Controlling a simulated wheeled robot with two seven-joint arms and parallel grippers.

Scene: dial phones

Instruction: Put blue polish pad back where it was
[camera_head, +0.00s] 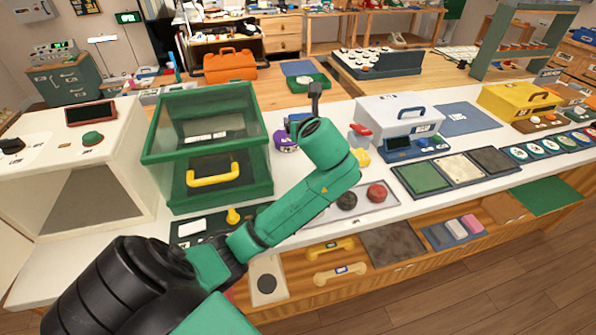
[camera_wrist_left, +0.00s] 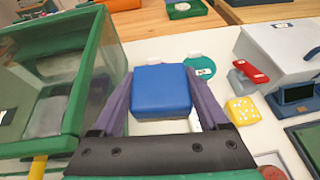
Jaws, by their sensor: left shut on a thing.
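The blue polish pad (camera_wrist_left: 162,90) is a rounded blue block. In the left wrist view it sits between the two fingers of my left gripper (camera_wrist_left: 160,76), which is shut on it. In the head view my left arm reaches over the white counter, and its green wrist largely hides the fingers and the pad. A blue-grey tray (camera_head: 433,236) with a pink pad (camera_head: 471,223) and a pale pad (camera_head: 454,229) lies on the lower wooden shelf at the right. My right gripper is not in view.
A green glass-sided box (camera_head: 207,97) with a yellow handle stands left of my arm. A yellow die (camera_wrist_left: 242,110), a red-topped tool (camera_wrist_left: 249,71) and a white toolbox (camera_head: 398,112) stand to the right. Flat colored plates (camera_head: 422,177) cover the counter's right part.

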